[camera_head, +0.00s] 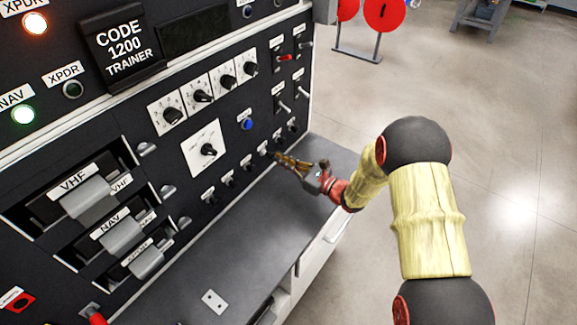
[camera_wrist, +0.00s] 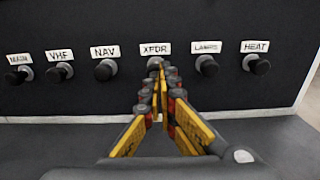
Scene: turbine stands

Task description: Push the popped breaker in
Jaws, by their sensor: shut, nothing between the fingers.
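A row of black breaker buttons runs along the bottom of the dark panel. In the wrist view these are a leftmost one (camera_wrist: 20,76), VHF (camera_wrist: 58,72), NAV (camera_wrist: 105,70), XPDR (camera_wrist: 154,62), LAMPS (camera_wrist: 207,66) and HEAT (camera_wrist: 258,65). My gripper (camera_wrist: 163,70) is shut and empty, its fingertips right in front of the XPDR breaker and covering most of it. Whether they touch it, and how far it stands out, I cannot tell. The head view also shows my gripper (camera_head: 275,156) at the breaker row.
A grey shelf (camera_head: 240,240) lies below the breakers. Above them are a blue button (camera_head: 246,124) and several rotary knobs. Lever-fronted VHF, NAV and XPDR units (camera_head: 122,232) sit at the left. Open floor lies right of the panel.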

